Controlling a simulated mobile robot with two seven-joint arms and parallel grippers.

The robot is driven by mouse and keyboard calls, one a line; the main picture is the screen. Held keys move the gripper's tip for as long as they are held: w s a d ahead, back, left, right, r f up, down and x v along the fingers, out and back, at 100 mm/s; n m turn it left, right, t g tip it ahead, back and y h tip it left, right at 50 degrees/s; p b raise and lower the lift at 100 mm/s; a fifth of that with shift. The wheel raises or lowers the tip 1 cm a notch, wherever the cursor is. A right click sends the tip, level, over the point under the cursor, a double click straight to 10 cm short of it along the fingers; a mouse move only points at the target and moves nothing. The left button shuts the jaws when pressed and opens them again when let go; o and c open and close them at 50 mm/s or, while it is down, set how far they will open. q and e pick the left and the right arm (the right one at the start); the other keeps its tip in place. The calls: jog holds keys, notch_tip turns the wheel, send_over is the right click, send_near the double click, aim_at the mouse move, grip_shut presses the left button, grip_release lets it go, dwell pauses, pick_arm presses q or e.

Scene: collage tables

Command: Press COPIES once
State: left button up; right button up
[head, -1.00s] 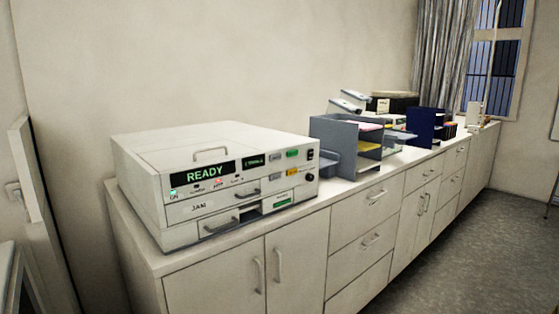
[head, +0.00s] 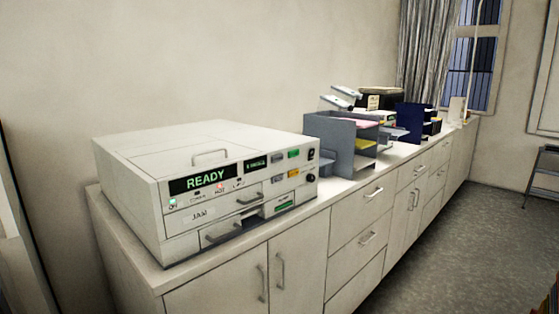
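A white copier-like machine (head: 150,210) stands at the near left end of the counter. Its dark display (head: 203,181) reads READY in green, and a smaller display (head: 256,163) beside it has green text too small to read. Right of the displays are a grey button (head: 279,156), a green button (head: 294,154), an orange-yellow button (head: 294,173) and black knobs (head: 311,154). The button labels are too small to read, so I cannot tell which one is COPIES. Neither of my grippers shows in the head view.
A long white counter (head: 345,190) with drawers and doors runs back to the right along the wall. Grey paper trays (head: 326,135) and a dark blue holder (head: 409,117) stand farther along it.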

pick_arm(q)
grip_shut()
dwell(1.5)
